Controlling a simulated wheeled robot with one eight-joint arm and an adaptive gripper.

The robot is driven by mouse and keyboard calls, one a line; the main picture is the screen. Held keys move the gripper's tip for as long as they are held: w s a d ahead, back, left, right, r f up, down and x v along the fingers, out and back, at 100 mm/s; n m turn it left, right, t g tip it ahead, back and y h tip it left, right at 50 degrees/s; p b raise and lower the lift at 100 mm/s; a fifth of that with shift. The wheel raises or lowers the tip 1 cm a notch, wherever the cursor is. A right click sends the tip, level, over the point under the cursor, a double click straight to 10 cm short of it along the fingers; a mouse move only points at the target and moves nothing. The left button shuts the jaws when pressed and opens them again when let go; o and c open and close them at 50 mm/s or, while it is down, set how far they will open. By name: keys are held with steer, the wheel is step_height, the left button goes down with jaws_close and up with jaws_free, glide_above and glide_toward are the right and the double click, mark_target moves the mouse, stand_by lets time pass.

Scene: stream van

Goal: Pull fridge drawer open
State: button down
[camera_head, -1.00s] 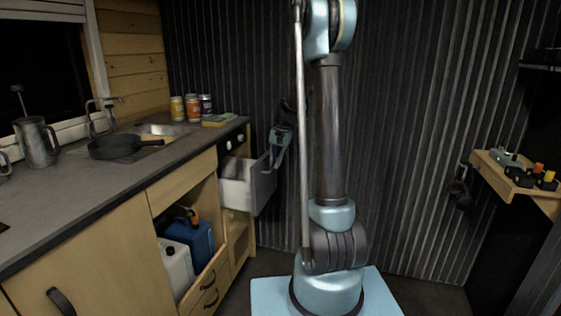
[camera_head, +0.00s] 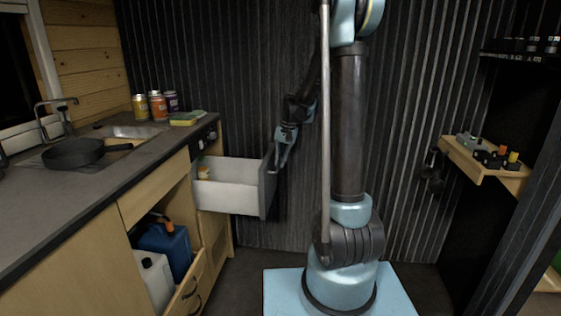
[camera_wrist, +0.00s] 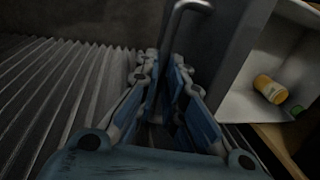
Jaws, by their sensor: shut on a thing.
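The fridge drawer (camera_head: 228,199) is a white box with a dark front panel (camera_head: 266,182). It stands far out of the counter's end in the head view. In the wrist view its white inside (camera_wrist: 250,95) holds an orange-capped or orange item (camera_wrist: 271,89) and a small green item (camera_wrist: 297,111). My gripper (camera_head: 281,160) is at the dark front's outer side. In the wrist view my gripper (camera_wrist: 170,75) is shut on the metal bar handle (camera_wrist: 186,12); the exact contact between the fingers is partly hidden.
A counter (camera_head: 85,185) with a pan (camera_head: 73,153), cans (camera_head: 157,106) and a sponge (camera_head: 184,119) is at left. Below, an open compartment holds a blue jerrycan (camera_head: 166,249) and a white one (camera_head: 153,280). A corrugated wall stands behind; a wooden shelf (camera_head: 486,168) is at right.

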steer(key=shift+w+d, duration=0.15)
steer(key=c, duration=1.7)
jaws_free()
steer(key=r, duration=0.4)
steer(key=d+r, duration=0.1)
steer(key=r, duration=0.2)
steer(key=d+r, duration=0.1)
steer(key=r, duration=0.3)
steer(key=shift+s+d+r, duration=0.1)
steer(key=shift+s+r, duration=0.2)
steer(key=shift+r, duration=0.05)
